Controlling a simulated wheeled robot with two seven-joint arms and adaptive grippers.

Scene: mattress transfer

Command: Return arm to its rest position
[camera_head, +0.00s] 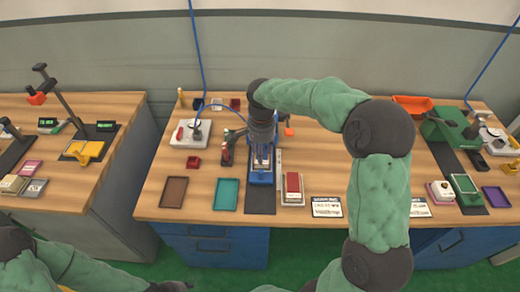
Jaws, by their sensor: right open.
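My right arm, in green padded covers, arches over the workbench from the lower right. Its gripper (262,150) points down over a blue fixture (261,177) near the middle of the bench. The gripper is open. I cannot tell whether its fingers touch the fixture or the light piece in it, as the fingertips blend with them.
The wooden workbench (190,212) holds a brown tray (174,191), a teal tray (227,194), a red block (292,184), a label card (326,207) and a white device (190,134). At the right stand a green machine (448,128) and an orange bin (412,104). Another bench (70,195) is at left.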

